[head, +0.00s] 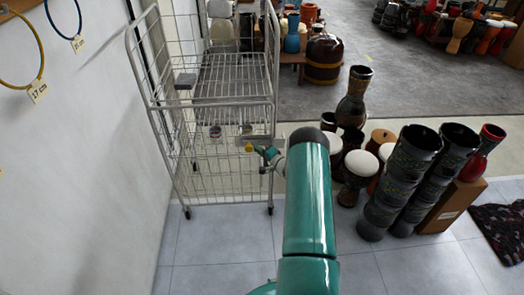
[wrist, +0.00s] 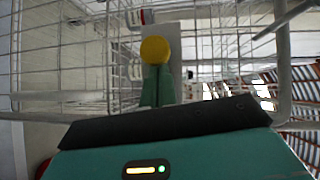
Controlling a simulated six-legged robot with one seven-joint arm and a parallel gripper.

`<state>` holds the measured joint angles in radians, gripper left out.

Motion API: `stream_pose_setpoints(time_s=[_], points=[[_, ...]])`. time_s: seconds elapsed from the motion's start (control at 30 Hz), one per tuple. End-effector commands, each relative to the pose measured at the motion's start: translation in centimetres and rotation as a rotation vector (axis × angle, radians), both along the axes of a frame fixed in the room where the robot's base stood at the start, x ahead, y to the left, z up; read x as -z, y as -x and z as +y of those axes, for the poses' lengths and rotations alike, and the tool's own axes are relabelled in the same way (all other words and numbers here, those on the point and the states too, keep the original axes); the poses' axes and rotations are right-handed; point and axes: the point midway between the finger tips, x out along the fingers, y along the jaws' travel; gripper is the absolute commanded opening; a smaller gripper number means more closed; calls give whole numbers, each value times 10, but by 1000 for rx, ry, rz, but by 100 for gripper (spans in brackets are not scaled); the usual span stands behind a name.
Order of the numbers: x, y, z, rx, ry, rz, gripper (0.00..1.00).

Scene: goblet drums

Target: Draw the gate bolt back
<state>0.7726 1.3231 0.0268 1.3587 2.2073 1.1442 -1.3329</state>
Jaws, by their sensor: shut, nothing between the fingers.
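The bolt shows as a round yellow knob (head: 249,147) in front of a pale plate (head: 262,139) on the wire cage trolley's near side. In the wrist view the yellow knob (wrist: 155,49) is just beyond my green fingertips, with the grey plate (wrist: 175,62) behind it. My gripper (head: 259,150) is at the right of the knob in the head view. In the wrist view my gripper (wrist: 158,74) has its fingers together with nothing between them. The fingertips overlap the knob's lower edge; I cannot tell whether they touch it. The bolt's rod is hidden.
The wire cage trolley (head: 226,180) stands on castors beside a white wall (head: 85,150) with hanging tagged rings. Goblet drums (head: 398,175) crowd the floor to the right of my arm. Grey tiled floor (head: 215,245) is clear in front of the trolley.

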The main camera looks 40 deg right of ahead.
Motion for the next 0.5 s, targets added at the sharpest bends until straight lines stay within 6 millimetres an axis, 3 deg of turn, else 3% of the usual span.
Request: stream_pose_setpoints(time_s=[0.27,0.5], points=[[-2,-2,2,-11,-3,-5,0],[-7,18,-30,-9,0,-1,0]])
